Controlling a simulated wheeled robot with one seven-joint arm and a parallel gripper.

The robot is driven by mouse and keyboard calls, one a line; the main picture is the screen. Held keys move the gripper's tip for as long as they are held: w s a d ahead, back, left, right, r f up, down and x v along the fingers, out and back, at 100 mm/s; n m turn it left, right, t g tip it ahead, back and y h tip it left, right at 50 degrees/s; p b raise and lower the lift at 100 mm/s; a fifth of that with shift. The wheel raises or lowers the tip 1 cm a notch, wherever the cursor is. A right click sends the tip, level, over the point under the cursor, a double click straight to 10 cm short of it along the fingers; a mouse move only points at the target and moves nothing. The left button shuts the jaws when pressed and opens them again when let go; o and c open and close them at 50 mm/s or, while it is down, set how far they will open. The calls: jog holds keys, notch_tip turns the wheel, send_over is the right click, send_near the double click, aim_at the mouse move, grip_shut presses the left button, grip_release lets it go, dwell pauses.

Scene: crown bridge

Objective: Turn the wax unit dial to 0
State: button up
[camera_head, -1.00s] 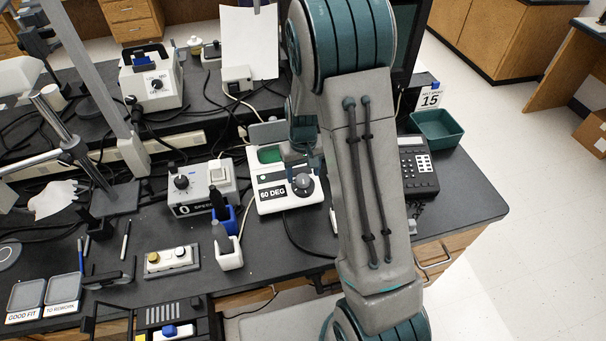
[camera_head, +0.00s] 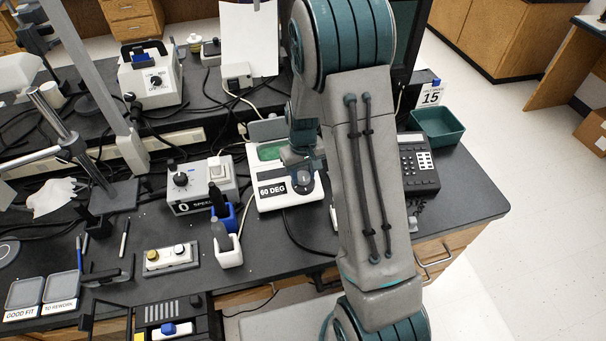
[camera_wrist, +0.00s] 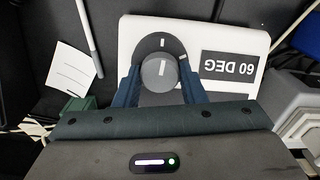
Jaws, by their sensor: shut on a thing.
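The wax unit (camera_head: 258,204) is a white box with a "60 DEG" label and a green well, standing on the dark bench. Its dial (camera_head: 303,183) is a grey knob on a dark round plate at the unit's right front. The dial also shows in the wrist view (camera_wrist: 159,72), with a white pointer line on the knob and a white mark on the plate. My gripper (camera_wrist: 160,84) has its two blue fingers on either side of the knob, shut on it. In the head view my arm covers part of the gripper.
A grey speed control box (camera_head: 201,187) and a blue-and-white holder (camera_head: 228,250) stand left of the wax unit. A phone (camera_head: 417,168) and a green tray (camera_head: 437,127) are at the right. A white card (camera_wrist: 69,70) lies near the unit.

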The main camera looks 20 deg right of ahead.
aim_at(303, 175)
jog(key=shift+n, duration=0.6)
jog(key=o, duration=1)
jog(key=shift+r, duration=0.1)
notch_tip(303, 175, up, 14)
jog(key=b, duration=0.1)
